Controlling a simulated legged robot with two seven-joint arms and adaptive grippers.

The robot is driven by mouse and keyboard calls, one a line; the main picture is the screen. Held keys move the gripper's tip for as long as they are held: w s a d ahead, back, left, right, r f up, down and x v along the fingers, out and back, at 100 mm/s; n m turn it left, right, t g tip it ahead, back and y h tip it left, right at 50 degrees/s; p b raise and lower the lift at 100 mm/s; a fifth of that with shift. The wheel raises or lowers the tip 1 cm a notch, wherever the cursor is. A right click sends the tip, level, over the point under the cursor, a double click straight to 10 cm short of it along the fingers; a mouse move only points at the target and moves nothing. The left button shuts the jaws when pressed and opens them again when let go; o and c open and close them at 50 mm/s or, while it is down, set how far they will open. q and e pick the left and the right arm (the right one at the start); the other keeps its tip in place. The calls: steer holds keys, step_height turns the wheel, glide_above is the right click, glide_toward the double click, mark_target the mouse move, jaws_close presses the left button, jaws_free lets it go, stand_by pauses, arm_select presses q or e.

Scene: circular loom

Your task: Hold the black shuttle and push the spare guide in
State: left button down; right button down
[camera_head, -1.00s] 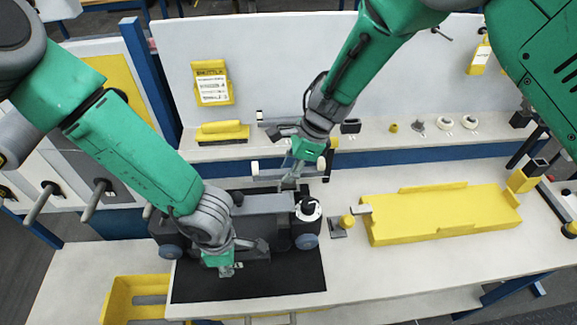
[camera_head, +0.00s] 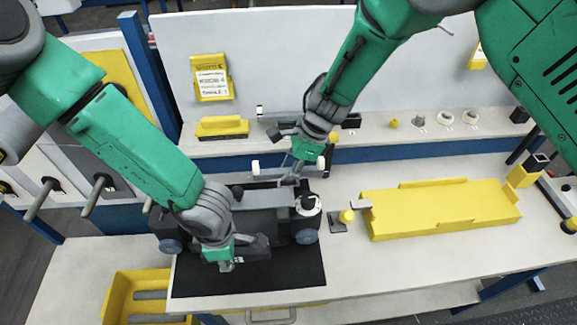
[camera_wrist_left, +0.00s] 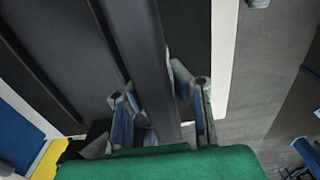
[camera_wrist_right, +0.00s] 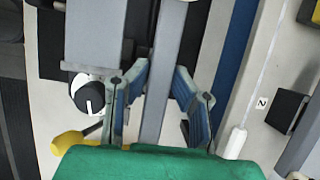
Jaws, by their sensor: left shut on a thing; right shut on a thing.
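The black shuttle (camera_head: 275,222), a long dark body with blue-grey wheels, lies on a black mat (camera_head: 290,280). My left gripper (camera_head: 243,254) is at its front side; in the left wrist view its fingers (camera_wrist_left: 158,100) are closed on both sides of a long dark grey wall (camera_wrist_left: 145,40) of the shuttle. My right gripper (camera_head: 290,179) is behind the shuttle's right end. In the right wrist view its fingers (camera_wrist_right: 160,95) are shut around a narrow grey bar (camera_wrist_right: 162,70), seemingly the spare guide. In the head view the gripper and arm largely hide this bar.
A white knob (camera_head: 308,204) sits on the shuttle's right end. A yellow-knobbed part (camera_head: 346,216) and a long yellow tray (camera_head: 440,212) lie to the right. A yellow bin (camera_head: 120,298) stands front left. A back shelf holds a yellow brush-like block (camera_head: 222,127) and small parts.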

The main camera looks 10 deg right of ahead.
steer(key=shift+f, duration=1.1)
steer(key=c, duration=1.3)
jaws_free()
steer(key=v, duration=1.1)
steer(key=shift+w+d+r, duration=0.1)
steer(key=shift+d+r, duration=0.05)
steer(key=shift+r, duration=0.25)
